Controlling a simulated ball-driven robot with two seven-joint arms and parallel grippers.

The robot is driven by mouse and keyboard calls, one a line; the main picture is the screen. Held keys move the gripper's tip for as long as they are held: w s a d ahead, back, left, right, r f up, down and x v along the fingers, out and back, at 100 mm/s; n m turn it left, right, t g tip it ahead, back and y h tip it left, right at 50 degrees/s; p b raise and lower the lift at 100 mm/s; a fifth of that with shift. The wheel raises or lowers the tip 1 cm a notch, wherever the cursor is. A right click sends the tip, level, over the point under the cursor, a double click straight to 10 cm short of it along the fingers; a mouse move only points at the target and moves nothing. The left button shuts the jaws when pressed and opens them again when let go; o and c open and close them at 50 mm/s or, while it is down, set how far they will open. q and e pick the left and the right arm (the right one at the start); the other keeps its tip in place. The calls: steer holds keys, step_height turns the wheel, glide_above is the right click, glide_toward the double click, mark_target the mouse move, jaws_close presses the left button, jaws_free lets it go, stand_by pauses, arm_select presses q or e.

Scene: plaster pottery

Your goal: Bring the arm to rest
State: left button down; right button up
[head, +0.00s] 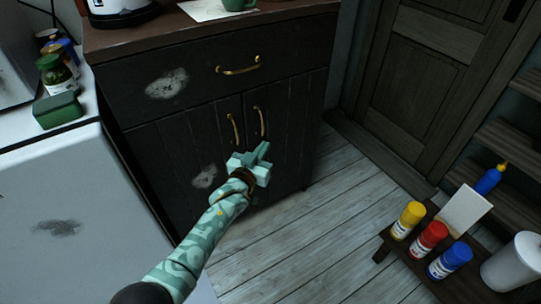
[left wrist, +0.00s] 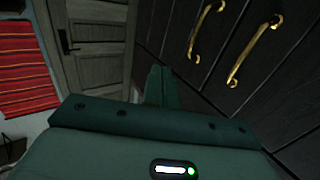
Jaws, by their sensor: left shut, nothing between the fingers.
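My left arm reaches in from the bottom of the head view, in patterned teal. My left gripper (head: 262,152) is shut and empty, in front of the dark cabinet doors (head: 180,140). It is just below the two brass door handles (head: 262,121). In the left wrist view the closed fingers (left wrist: 158,84) point away from the camera, with the brass handles (left wrist: 254,50) to their upper right. I cannot tell whether the fingertips touch the door. The doors and the drawer above look closed. My right gripper is not in view.
A white appliance (head: 70,190) stands at left. A low dark bench (head: 412,262) at lower right holds yellow, red and blue bottles (head: 429,238) and a white roll (head: 512,262). A wooden door (head: 425,80) is at the back. The plank floor (head: 300,240) between is clear.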

arm_select(q)
steer(key=s+d, duration=0.1)
steer(key=s+d+p, duration=0.1)
steer(key=s, duration=0.1)
steer(key=shift+s+d+r, duration=0.1)
steer(key=shift+s+d, duration=0.05)
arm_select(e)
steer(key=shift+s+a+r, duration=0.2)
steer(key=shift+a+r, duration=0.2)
